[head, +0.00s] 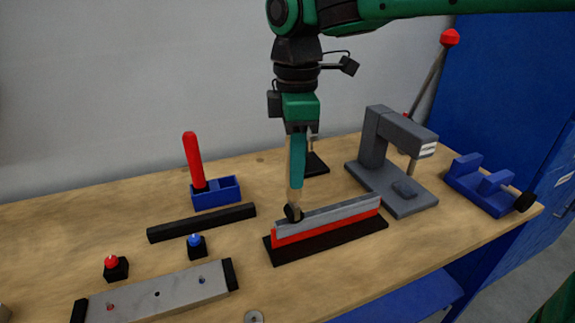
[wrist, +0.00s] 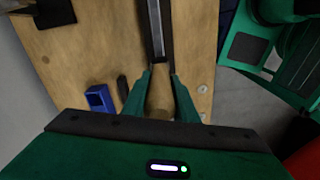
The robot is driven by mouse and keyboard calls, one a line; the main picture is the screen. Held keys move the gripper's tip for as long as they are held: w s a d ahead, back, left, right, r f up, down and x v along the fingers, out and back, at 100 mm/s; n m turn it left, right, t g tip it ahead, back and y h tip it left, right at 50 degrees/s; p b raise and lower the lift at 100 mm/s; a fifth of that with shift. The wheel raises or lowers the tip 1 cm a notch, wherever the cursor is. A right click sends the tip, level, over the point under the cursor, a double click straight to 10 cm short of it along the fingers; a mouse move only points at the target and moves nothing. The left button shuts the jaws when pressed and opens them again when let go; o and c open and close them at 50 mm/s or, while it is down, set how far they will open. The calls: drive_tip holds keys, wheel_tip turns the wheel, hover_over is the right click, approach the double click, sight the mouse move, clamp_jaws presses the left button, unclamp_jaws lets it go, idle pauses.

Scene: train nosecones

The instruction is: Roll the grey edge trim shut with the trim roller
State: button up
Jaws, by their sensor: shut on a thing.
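My gripper (head: 297,150) points down and is shut on the trim roller (head: 296,178), gripping its pale wooden handle. The handle also shows between the fingers in the wrist view (wrist: 160,98). The roller's black wheel (head: 292,213) is at the left end of the grey edge trim (head: 330,213). It appears to touch the trim, but exact contact is hard to tell. The trim sits along the top of a red strip (head: 315,229) on a black base (head: 350,234). In the wrist view the trim (wrist: 157,25) runs away from the fingers.
A grey press (head: 395,150) with a red-knobbed lever stands close right of the trim. A blue fixture (head: 480,185) is at the right edge. A blue holder (head: 228,190) with a red-handled tool, a black bar (head: 200,223) and a grey plate (head: 160,295) lie left.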

drive_tip(key=shift+w+d, duration=0.1)
drive_tip(key=shift+d, duration=0.3)
drive_tip(key=shift+w+d, duration=0.25)
drive_tip(key=shift+d, duration=0.35)
drive_tip(key=shift+w+d, duration=0.2)
drive_tip(key=shift+d, duration=0.55)
drive_tip(key=shift+w+d, duration=0.2)
drive_tip(key=shift+d, duration=0.4)
drive_tip(key=shift+w+d, duration=0.2)
drive_tip(key=shift+d, duration=0.5)
drive_tip(key=shift+w+d, duration=0.25)
drive_tip(key=shift+d, duration=0.4)
drive_tip(key=shift+w+d, duration=0.2)
drive_tip(key=shift+d, duration=0.4)
